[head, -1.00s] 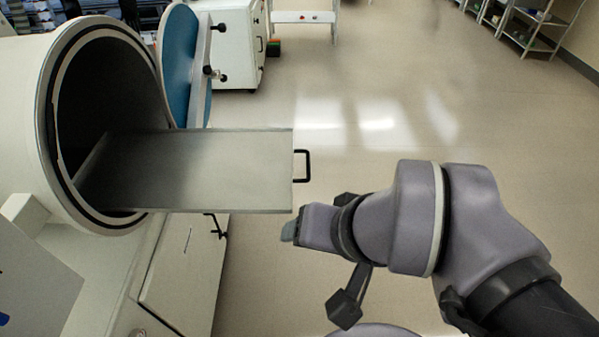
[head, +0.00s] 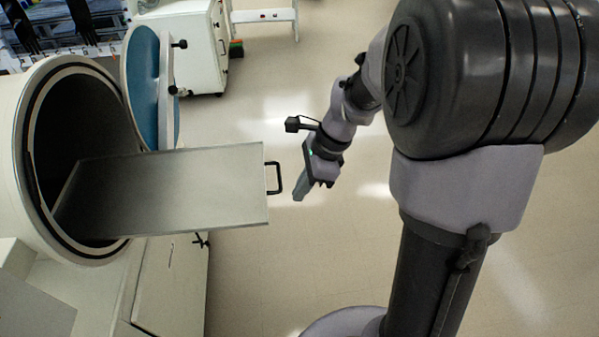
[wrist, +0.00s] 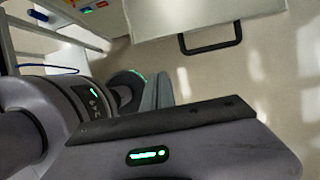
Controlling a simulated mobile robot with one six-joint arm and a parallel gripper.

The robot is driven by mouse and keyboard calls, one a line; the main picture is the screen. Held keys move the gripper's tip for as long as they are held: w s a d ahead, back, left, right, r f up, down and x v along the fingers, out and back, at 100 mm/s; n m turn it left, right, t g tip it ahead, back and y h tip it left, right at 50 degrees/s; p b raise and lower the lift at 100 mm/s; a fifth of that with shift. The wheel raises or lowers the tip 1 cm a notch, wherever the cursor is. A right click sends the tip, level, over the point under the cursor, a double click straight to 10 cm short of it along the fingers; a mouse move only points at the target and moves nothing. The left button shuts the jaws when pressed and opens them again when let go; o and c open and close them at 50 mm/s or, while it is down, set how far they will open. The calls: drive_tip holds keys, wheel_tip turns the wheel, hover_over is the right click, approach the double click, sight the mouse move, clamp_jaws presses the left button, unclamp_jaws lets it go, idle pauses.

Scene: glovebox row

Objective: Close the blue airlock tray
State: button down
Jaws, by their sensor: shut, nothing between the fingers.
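The airlock tray (head: 170,190) is a flat grey metal slab pulled far out of the round airlock opening (head: 80,140). Its black bar handle (head: 273,178) is on its right end. The wrist view shows the handle (wrist: 212,47) and the pale tray edge (wrist: 190,12) at the top. The airlock's round door (head: 143,85), with a blue face, stands swung open behind the tray. My gripper (head: 299,196) is shut and empty, just right of the handle in the head view, apart from it. Its fingers (wrist: 160,92) also show in the wrist view.
A white cabinet (head: 190,45) stands behind the open door. The glovebox's lower front (head: 172,285) with a latch (head: 201,240) lies below the tray. The floor to the right of the tray is open. A white bench (head: 265,15) stands at the back.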

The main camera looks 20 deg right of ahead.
drive_tip(key=w+a+f+b, duration=0.1)
drive_tip(key=a+f, duration=0.2)
drive_tip(key=a, duration=0.2)
drive_tip(key=shift+w+a+f+b, duration=0.2)
drive_tip(key=shift+f+b, duration=0.1)
drive_tip(key=shift+b, duration=0.1)
